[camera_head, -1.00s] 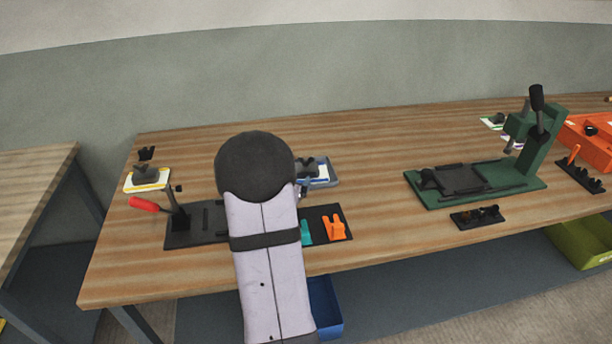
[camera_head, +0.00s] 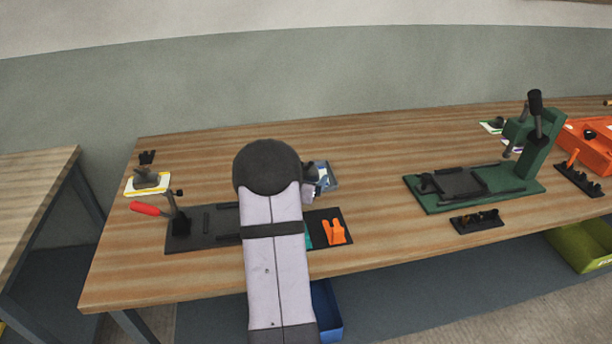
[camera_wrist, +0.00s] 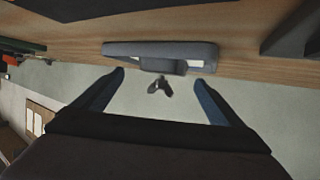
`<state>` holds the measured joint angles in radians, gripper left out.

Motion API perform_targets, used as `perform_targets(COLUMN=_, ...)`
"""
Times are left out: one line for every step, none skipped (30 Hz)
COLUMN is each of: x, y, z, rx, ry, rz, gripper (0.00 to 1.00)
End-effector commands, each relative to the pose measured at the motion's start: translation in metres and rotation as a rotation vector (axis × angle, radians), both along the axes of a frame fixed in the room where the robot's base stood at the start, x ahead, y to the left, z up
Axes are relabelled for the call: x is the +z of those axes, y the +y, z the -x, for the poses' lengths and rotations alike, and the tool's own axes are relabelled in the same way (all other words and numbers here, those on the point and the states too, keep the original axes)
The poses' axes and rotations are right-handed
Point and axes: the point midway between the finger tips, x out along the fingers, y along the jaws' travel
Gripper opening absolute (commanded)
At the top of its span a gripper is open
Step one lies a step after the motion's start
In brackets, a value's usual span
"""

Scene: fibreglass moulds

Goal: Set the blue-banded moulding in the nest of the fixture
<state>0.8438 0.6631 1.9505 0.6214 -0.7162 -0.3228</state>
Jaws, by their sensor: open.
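The moulding (camera_head: 321,180), whitish with a bluish edge, lies in a blue-grey tray (camera_head: 334,184) right of my arm, partly hidden by it. In the wrist view the tray (camera_wrist: 125,49) shows upside down, with white patches and a dark grip (camera_wrist: 160,87) between my fingers' lines, apart from them. My gripper (camera_wrist: 159,78) is open and empty, facing the tray. A dark fixture plate (camera_head: 190,241) with a red-handled clamp (camera_head: 146,208) lies left of my arm, which hides its middle. A green fixture (camera_head: 430,205) with a lever and a framed dark nest (camera_head: 465,184) stands at right.
A yellow-edged moulding (camera_head: 148,181) lies at the left behind the clamp. An orange part (camera_head: 334,232) and a teal part lie on the dark plate's right end. A small dark rack (camera_head: 477,221) stands before the green fixture. The back middle of the table is clear.

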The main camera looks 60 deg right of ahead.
Motion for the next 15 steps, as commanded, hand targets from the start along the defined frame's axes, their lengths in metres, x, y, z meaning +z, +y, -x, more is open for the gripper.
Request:
perform_targets(x=0.000, y=-0.005, z=-0.003, rx=-0.001, ry=0.001, rz=-0.002, gripper=0.91)
perform_targets(x=-0.001, y=-0.008, z=-0.004, rx=-0.001, ry=0.001, rz=-0.001, gripper=0.91)
perform_targets(x=-0.002, y=-0.012, z=-0.007, rx=-0.001, ry=0.001, rz=-0.001, gripper=0.91)
perform_targets(x=-0.003, y=-0.015, z=-0.008, rx=-0.001, ry=0.001, rz=-0.001, gripper=0.91)
perform_targets(x=-0.004, y=-0.017, z=-0.010, rx=-0.001, ry=0.001, rz=-0.001, gripper=0.91)
perform_targets(x=-0.007, y=-0.021, z=-0.011, rx=-0.002, ry=0.001, rz=-0.001, gripper=0.91)
perform_targets(x=-0.008, y=-0.024, z=-0.011, rx=-0.002, ry=0.001, rz=-0.001, gripper=0.91)
perform_targets(x=-0.009, y=-0.026, z=-0.012, rx=-0.001, ry=-0.001, rz=0.000, gripper=0.91)
perform_targets(x=-0.011, y=-0.029, z=-0.013, rx=-0.001, ry=0.001, rz=-0.001, gripper=0.91)
perform_targets(x=-0.011, y=-0.030, z=-0.014, rx=-0.001, ry=0.001, rz=-0.001, gripper=0.91)
perform_targets(x=-0.012, y=-0.032, z=-0.014, rx=0.000, ry=0.000, rz=-0.001, gripper=0.91)
perform_targets(x=-0.013, y=-0.033, z=-0.015, rx=0.000, ry=0.000, rz=-0.001, gripper=0.91)
perform_targets(x=-0.013, y=-0.034, z=-0.015, rx=0.000, ry=0.000, rz=-0.001, gripper=0.91)
perform_targets(x=-0.013, y=-0.034, z=-0.015, rx=0.000, ry=0.000, rz=-0.001, gripper=0.91)
perform_targets(x=-0.014, y=-0.034, z=-0.015, rx=0.000, ry=0.000, rz=-0.001, gripper=0.91)
